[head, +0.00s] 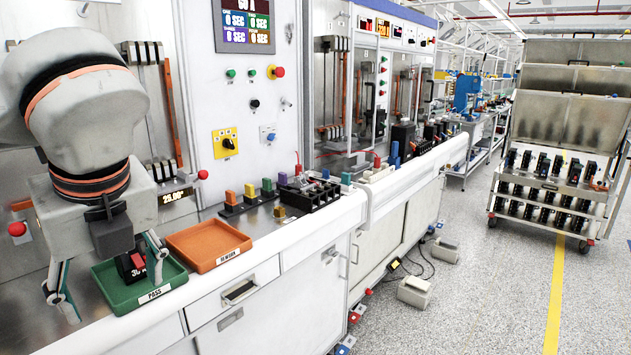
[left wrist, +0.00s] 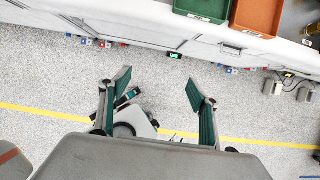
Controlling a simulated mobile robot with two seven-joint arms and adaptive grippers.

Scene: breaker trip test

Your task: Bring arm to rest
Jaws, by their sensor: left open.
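My left gripper (head: 112,290) hangs from my left arm at the left of the head view, its two fingers spread with nothing between them. In the head view it overlaps the green PASS tray (head: 175,281). A black breaker (head: 138,262) with a white number marking lies in that tray, partly hidden by the gripper. In the left wrist view the open fingers (left wrist: 158,80) point over the floor, and the green tray (left wrist: 203,10) is at the top edge. My right gripper is not in view.
An orange REWORK tray (head: 208,246) sits beside the green tray on the white bench. Test terminals with coloured blocks (head: 265,192) stand farther along. A control panel (head: 250,90) rises behind. A cart of breakers (head: 555,170) stands on the right, with open floor before it.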

